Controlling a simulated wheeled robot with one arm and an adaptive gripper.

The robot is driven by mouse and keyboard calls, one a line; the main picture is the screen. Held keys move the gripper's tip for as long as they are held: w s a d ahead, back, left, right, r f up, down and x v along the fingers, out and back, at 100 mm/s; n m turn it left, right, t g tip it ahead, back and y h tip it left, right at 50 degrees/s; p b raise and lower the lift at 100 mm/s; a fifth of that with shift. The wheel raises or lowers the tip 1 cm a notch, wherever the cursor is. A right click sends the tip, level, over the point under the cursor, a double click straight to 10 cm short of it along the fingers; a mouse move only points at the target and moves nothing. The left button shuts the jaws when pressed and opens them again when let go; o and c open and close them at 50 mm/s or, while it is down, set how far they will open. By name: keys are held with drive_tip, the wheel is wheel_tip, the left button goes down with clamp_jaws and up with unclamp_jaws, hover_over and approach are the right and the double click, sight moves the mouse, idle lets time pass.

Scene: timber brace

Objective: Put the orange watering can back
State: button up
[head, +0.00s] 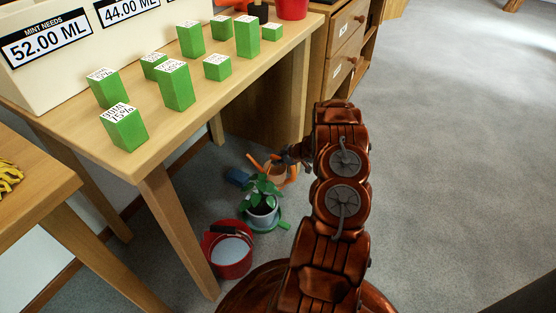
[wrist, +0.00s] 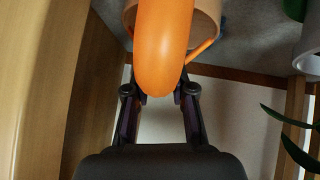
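The orange watering can (head: 279,172) is low by the floor, under the table's far end, partly hidden by my arm and the plant. In the wrist view its thick orange handle (wrist: 165,45) fills the upper middle, with the paler body behind it. My gripper (head: 298,153) is at the can's upper right side in the head view. In the wrist view my gripper (wrist: 160,97) has its two fingers apart, one on each side of the handle. The fingertips are hidden behind the handle, and I see no clear grip on it.
A potted plant (head: 263,207) and a red bucket (head: 229,254) stand on the floor nearby. A blue object (head: 237,177) lies beside the can. The wooden table (head: 150,160) with several green blocks overhangs to the left. Open carpet (head: 450,160) lies to the right.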

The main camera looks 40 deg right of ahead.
drive_tip(key=o, duration=0.4)
drive_tip(key=shift+o, duration=0.2)
drive_tip(key=shift+r, duration=0.2)
drive_tip(key=a+p+v, duration=0.1)
drive_tip(key=p+v, duration=0.3)
drive_tip(key=v, duration=0.7)
drive_tip(key=shift+s+d+r, duration=0.3)
drive_tip(key=shift+s+d, duration=0.05)
drive_tip(key=shift+d, duration=0.1)
